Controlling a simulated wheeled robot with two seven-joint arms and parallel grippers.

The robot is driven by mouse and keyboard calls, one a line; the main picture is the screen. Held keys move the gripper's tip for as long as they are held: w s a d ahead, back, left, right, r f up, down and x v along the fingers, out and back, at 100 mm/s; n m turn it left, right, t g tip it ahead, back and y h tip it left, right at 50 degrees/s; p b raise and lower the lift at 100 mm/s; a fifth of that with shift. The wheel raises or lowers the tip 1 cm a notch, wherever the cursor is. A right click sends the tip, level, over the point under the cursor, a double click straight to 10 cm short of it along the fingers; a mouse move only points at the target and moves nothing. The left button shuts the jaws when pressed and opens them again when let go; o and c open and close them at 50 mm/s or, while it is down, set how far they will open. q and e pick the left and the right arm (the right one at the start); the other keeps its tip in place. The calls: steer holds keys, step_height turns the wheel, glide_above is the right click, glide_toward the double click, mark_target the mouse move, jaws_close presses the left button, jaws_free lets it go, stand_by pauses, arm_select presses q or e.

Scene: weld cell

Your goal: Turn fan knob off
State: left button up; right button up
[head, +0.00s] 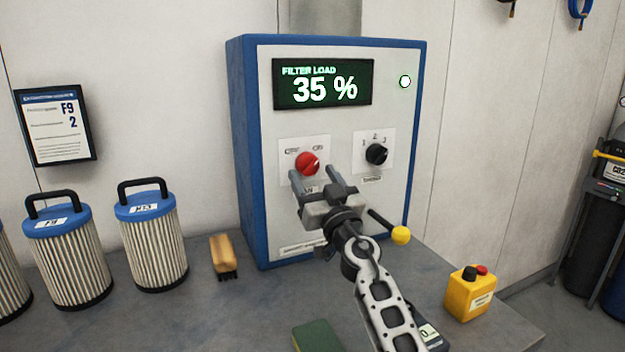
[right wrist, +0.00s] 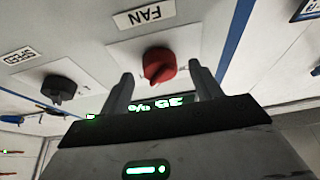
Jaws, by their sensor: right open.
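The red fan knob (head: 307,162) is on a white plate on the front of the blue and grey control box (head: 240,150). In the right wrist view the red knob (right wrist: 158,65) is beside a FAN label (right wrist: 143,16). My right gripper (head: 313,172) is open in front of the knob; the right wrist view shows its fingers (right wrist: 160,78) on either side of it, with gaps. I cannot tell how deep the fingertips reach. The lower plate is partly hidden by the gripper. My left gripper is out of view.
A black speed knob (head: 376,154) is to the right of the fan knob. The display (head: 322,83) reads 35 %, and a lamp (head: 405,81) glows. Filters (head: 150,240), a brush (head: 223,257) and a yellow button box (head: 470,293) stand around.

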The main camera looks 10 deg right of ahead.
steer(key=shift+x, duration=0.8)
steer(key=c, duration=1)
